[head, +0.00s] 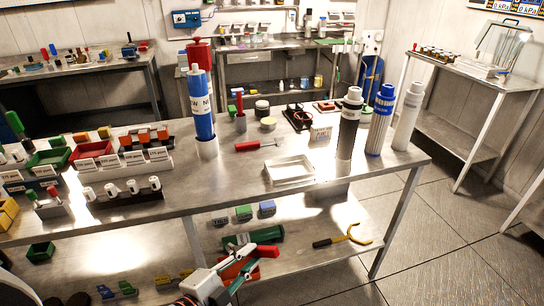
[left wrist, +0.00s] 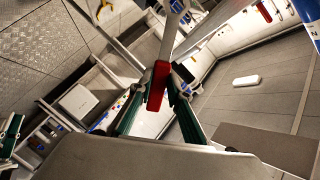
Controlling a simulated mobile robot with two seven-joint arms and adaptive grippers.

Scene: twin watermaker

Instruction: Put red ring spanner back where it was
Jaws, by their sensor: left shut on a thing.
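The red ring spanner shows in the left wrist view as a red handle (left wrist: 158,82) with a grey metal shank (left wrist: 172,35) running up out of the frame. My left gripper (left wrist: 160,98) is shut on the red handle, with a green finger on each side. In the head view my left gripper (head: 250,268) is low at the bottom centre, in front of the bench's lower shelf, and the red handle (head: 264,251) sticks out at its tip. The spanner's ring end is hidden. My right gripper is not in view.
A steel bench (head: 230,185) carries a blue cylinder (head: 201,105), a white tray (head: 289,170), a red-handled tool (head: 248,147) and tall filter housings. Open floor lies to the right.

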